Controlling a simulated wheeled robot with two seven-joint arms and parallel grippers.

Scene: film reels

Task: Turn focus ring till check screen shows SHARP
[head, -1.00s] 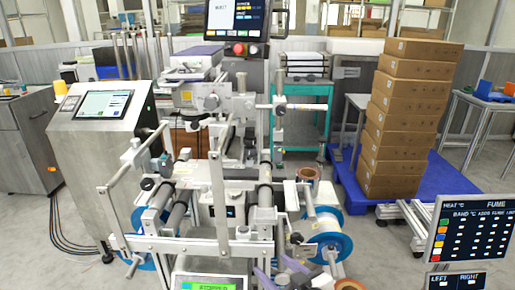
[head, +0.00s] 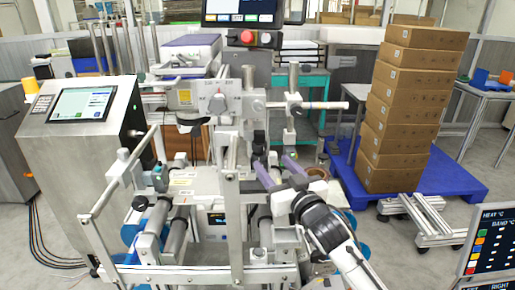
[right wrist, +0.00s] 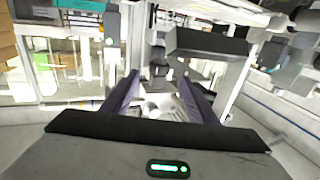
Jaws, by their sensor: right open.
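My right gripper (head: 273,162) reaches in from the lower right over the machine's middle, its two purple fingers apart. In the right wrist view the fingers (right wrist: 160,82) are also spread, with nothing clearly held between them. I cannot tell for certain which part is the focus ring. A monitor (head: 243,18) at the top is cut off by the frame edge, and no SHARP reading is legible. My left gripper is not in view.
Metal rails and uprights (head: 229,225) stand close to my right arm. A control cabinet with a screen (head: 82,104) is at the left. Stacked cartons (head: 405,110) sit on a blue pallet (head: 455,180) at the right. A black panel (head: 490,242) is at lower right.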

